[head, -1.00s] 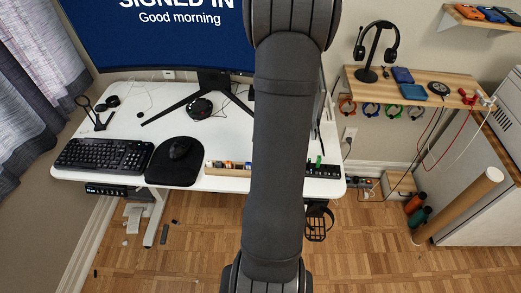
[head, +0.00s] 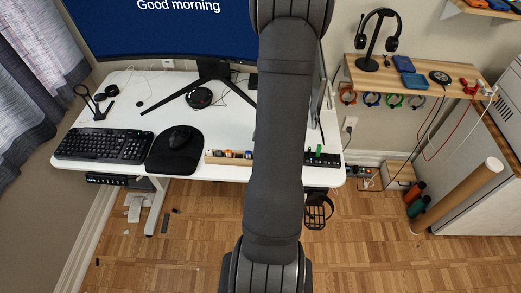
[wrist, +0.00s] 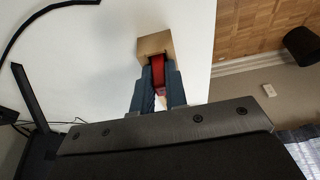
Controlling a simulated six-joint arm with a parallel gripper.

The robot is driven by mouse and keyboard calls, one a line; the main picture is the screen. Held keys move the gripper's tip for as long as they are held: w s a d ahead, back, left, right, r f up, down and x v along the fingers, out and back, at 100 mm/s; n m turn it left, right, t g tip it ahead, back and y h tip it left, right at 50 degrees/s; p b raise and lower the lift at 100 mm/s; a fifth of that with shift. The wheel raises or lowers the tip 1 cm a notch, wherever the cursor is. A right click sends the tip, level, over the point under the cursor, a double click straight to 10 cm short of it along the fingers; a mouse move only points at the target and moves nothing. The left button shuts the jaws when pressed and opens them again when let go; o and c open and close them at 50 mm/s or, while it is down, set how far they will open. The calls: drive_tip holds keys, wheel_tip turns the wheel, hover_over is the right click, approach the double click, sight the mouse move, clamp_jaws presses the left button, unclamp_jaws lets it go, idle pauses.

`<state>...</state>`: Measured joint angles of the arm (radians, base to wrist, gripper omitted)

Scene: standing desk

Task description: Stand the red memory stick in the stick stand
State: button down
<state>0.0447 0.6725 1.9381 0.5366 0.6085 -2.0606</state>
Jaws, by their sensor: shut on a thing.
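In the wrist view my gripper (wrist: 160,97) is shut on the red memory stick (wrist: 157,70), which shows as a red strip between the two blue-grey fingers. A small light-wood block (wrist: 154,44) is right at the far end of the stick, over the white desk. I cannot tell whether the stick is in the block, touching it or just above it. In the head view my arm hides my gripper and the stick. A low wooden holder (head: 214,157) with several small items stands at the desk's front edge, its right end partly behind my arm; I cannot tell if it is the same block.
A black strip (head: 328,160) with a green piece (head: 319,150) lies right of my arm. The mouse (head: 179,138) on its pad and the keyboard (head: 103,145) are at left. The monitor (head: 165,30) stands behind. The desk (head: 225,120) has bare white room between.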

drive_tip(key=c, duration=1.4)
unclamp_jaws()
drive_tip(key=shift+o, duration=0.2)
drive_tip(key=v, duration=1.7)
drive_tip(key=shift+r, duration=0.2)
drive_tip(key=x, duration=1.7)
drive_tip(key=shift+f, duration=0.15)
drive_tip(key=shift+d+r, duration=0.1)
drive_tip(key=shift+r, duration=0.15)
